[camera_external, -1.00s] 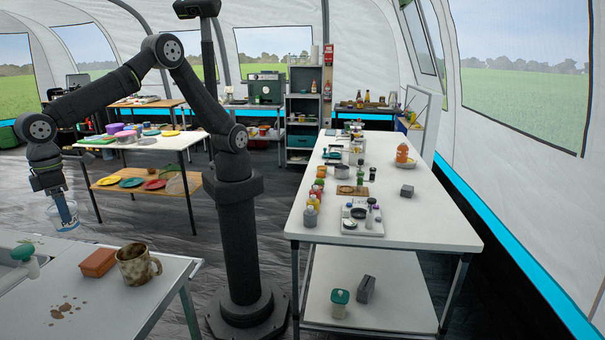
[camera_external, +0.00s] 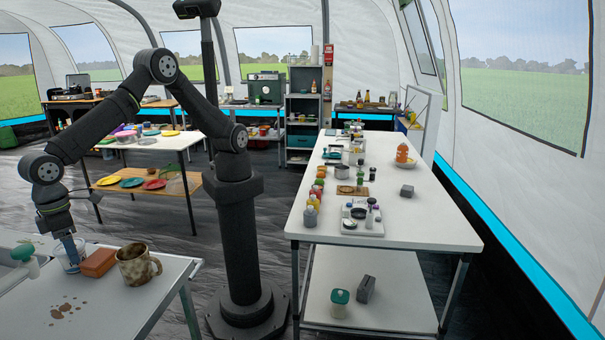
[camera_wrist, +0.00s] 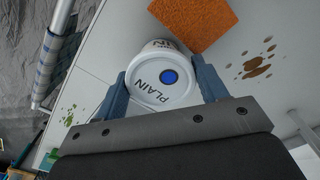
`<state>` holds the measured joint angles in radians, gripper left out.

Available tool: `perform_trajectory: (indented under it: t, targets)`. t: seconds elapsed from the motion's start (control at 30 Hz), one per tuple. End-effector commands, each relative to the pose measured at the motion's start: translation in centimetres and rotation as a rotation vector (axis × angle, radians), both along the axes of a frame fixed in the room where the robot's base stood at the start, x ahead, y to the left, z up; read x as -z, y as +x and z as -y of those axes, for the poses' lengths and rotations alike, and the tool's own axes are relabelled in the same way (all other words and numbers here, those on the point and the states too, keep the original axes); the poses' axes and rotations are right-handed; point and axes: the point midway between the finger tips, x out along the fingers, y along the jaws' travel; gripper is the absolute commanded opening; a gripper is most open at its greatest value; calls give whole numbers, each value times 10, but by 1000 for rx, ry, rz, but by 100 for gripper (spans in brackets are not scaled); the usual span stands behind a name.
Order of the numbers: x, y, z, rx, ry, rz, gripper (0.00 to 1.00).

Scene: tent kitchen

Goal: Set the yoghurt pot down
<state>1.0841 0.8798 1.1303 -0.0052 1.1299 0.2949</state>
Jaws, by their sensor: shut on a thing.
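The yoghurt pot (camera_wrist: 160,82) is white, with "PLAIN" and a blue dot on its top in the wrist view. My gripper (camera_wrist: 160,90) is shut on it, one finger on each side. In the external view the pot (camera_external: 70,262) is at the white table's back edge, partly hidden by my gripper (camera_external: 70,250). It is beside the left end of an orange-brown block (camera_external: 98,263). I cannot tell whether the pot's base touches the table (camera_external: 120,305).
A speckled brown mug (camera_external: 136,265) stands right of the block. Brown stains (camera_external: 64,311) mark the table front, which is otherwise clear. A long white table (camera_external: 420,225) with jars stands at the right.

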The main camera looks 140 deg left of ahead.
Motion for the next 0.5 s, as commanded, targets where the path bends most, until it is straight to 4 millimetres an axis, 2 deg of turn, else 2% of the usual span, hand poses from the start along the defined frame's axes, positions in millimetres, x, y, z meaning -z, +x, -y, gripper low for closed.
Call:
perform_trajectory:
  t: [0.13,0.17,0.27,0.5]
  targets:
    - [3,0,0,0,0,0,40]
    - [3,0,0,0,0,0,70]
    - [3,0,0,0,0,0,88]
    - [3,0,0,0,0,0,88]
